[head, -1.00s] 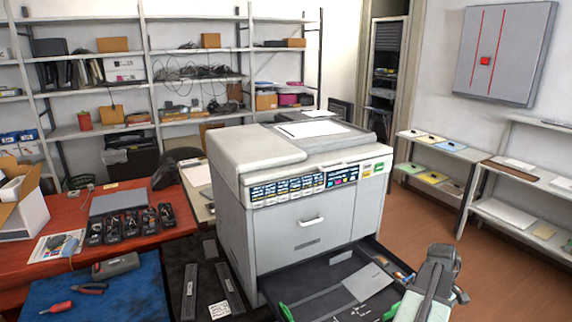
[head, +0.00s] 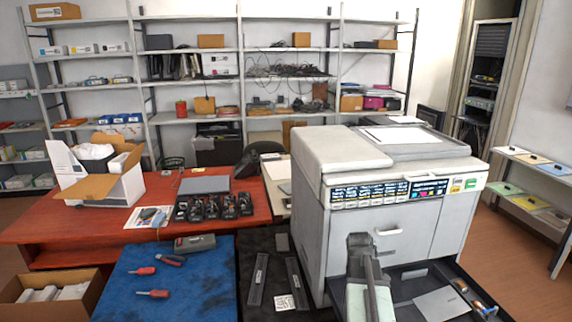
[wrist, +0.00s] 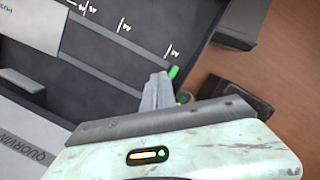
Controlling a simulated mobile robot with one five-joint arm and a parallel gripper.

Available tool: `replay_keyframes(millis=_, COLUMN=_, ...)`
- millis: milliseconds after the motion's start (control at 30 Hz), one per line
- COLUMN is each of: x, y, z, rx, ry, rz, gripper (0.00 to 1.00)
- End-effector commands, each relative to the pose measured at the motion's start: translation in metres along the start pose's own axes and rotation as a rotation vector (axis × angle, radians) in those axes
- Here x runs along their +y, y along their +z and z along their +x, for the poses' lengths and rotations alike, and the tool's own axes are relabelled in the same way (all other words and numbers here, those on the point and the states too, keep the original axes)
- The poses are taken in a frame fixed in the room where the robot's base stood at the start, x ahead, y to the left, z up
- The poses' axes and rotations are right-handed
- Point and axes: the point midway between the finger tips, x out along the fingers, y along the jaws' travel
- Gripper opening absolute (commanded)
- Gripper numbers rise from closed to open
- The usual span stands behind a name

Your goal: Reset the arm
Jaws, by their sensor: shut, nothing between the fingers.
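My gripper (head: 359,243) stands in front of the printer's lower front in the head view, at the end of my raised arm. In the wrist view my gripper (wrist: 157,92) shows as grey fingers held together, shut and empty. Beyond the fingers is the printer's open dark drawer (wrist: 110,62), with a green tab (wrist: 174,71) close by the fingertips. The grey-white printer (head: 340,240) has its drawer (head: 415,272) pulled out, partly hidden behind my arm.
A red table (head: 50,228) carries an open box (head: 130,188) and a row of black cartridges (head: 212,207). A blue mat (head: 205,290) holds screwdrivers and pliers. Shelves line the back wall. Brown floor (head: 525,235) is clear at the right.

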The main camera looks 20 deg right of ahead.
Motion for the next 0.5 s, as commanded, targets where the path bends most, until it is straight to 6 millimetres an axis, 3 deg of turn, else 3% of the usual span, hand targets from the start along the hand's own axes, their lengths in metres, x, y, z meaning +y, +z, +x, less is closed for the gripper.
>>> replay_keyframes(millis=33, x=-0.028, y=-0.040, z=-0.008, rx=0.011, ry=0.015, rz=-0.052, gripper=0.00)
replay_keyframes(millis=100, x=-0.064, y=-0.087, z=-0.017, rx=0.029, ry=0.032, rz=-0.096, gripper=0.00)
replay_keyframes(millis=200, x=-0.119, y=-0.140, z=-0.027, rx=0.057, ry=0.046, rz=-0.131, gripper=0.00)
replay_keyframes(millis=333, x=-0.185, y=-0.188, z=-0.036, rx=0.094, ry=0.051, rz=-0.129, gripper=0.00)
replay_keyframes(millis=500, x=-0.264, y=-0.223, z=-0.043, rx=0.150, ry=0.026, rz=-0.008, gripper=0.00)
